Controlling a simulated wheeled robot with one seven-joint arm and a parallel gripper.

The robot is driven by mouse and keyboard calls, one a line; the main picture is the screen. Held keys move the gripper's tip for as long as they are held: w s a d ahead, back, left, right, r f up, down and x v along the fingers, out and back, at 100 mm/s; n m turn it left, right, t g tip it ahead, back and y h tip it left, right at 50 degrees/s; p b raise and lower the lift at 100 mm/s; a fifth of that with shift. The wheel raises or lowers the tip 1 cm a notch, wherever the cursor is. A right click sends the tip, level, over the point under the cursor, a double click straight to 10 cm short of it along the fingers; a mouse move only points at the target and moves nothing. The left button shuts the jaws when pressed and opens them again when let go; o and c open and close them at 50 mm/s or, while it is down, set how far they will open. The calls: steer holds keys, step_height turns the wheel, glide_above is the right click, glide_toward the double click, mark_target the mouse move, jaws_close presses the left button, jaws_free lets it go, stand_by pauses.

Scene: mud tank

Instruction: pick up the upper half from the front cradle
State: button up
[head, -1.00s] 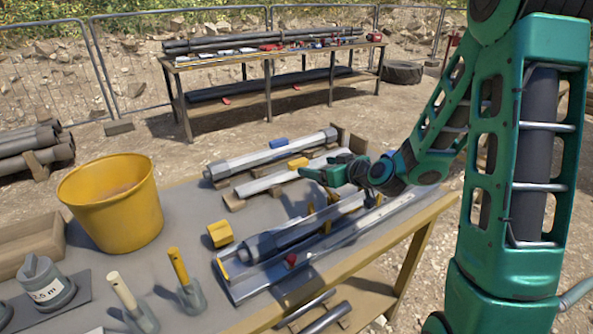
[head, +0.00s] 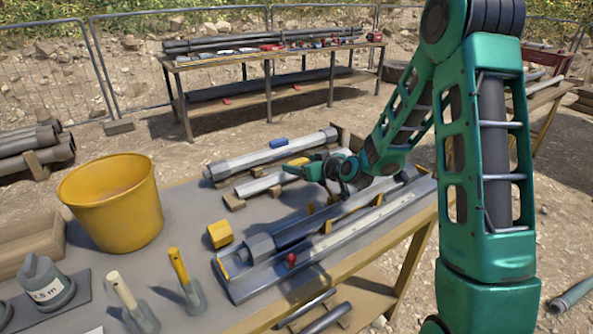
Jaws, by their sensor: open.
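Grey, tube-like pieces lie on the table in wooden and yellow supports. The rear one (head: 255,158) carries a blue block. The one in front of it (head: 262,184) carries a yellow block and rests on wooden blocks. Nearer still, a longer grey piece with a hexagonal end (head: 305,228) lies in yellow supports beside a flat rail with a red knob. No label shows which piece is the upper half. My gripper (head: 302,170) is open and empty, pointing left, over the right part of the yellow-block piece. Its fingers partly hide that piece; contact cannot be told.
A yellow bucket (head: 112,203), a yellow block (head: 220,234) and trowel-like tools (head: 180,280) stand on the left of the table (head: 190,215). A second bench (head: 270,65) with pipes stands behind.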

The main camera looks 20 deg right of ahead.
steer(key=shift+r, duration=0.1)
steer(key=c, duration=1.5)
